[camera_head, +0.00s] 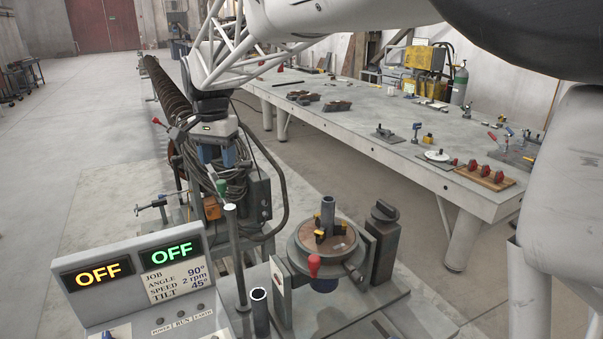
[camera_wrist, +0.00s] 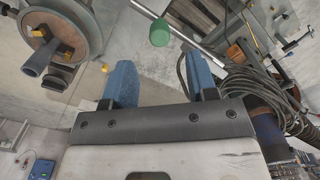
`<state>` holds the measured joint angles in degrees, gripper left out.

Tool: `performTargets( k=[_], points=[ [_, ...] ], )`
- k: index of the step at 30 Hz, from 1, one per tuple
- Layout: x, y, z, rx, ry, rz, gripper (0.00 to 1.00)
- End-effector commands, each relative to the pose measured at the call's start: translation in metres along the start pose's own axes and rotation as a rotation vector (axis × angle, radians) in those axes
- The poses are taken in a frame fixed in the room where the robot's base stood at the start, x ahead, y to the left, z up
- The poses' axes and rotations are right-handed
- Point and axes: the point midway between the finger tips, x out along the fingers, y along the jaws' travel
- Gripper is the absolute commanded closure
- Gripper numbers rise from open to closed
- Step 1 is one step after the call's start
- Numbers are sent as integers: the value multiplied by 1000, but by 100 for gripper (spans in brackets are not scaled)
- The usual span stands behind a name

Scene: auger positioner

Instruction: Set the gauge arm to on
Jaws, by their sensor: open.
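The control panel (camera_head: 140,275) at the lower left has a yellow and a green display, both reading OFF. In the wrist view the green knob (camera_wrist: 159,32) lies beside a slanting metal rod (camera_wrist: 195,45), ahead of my fingers. My gripper (camera_head: 225,160) is open, with blue fingers, above the green knob in the head view. In the wrist view the space between its fingertips (camera_wrist: 158,65) is empty.
A round positioner table (camera_head: 300,245) holds a grey tube (camera_head: 327,213). A red-knobbed lever (camera_head: 314,264) stands at its front. Coiled cables (camera_head: 235,185) hang behind the post, close to my gripper. A long auger (camera_head: 170,92) runs back, and a workbench (camera_head: 360,115) stands right.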

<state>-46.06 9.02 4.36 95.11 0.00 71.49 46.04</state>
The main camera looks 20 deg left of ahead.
Motion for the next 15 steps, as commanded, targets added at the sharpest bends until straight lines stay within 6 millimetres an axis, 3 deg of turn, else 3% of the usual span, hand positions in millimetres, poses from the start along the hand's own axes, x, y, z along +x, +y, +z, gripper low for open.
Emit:
performTargets(
  k=[15],
  points=[
    [57, 0, 0, 0, -1, 1, 47]
  ],
)
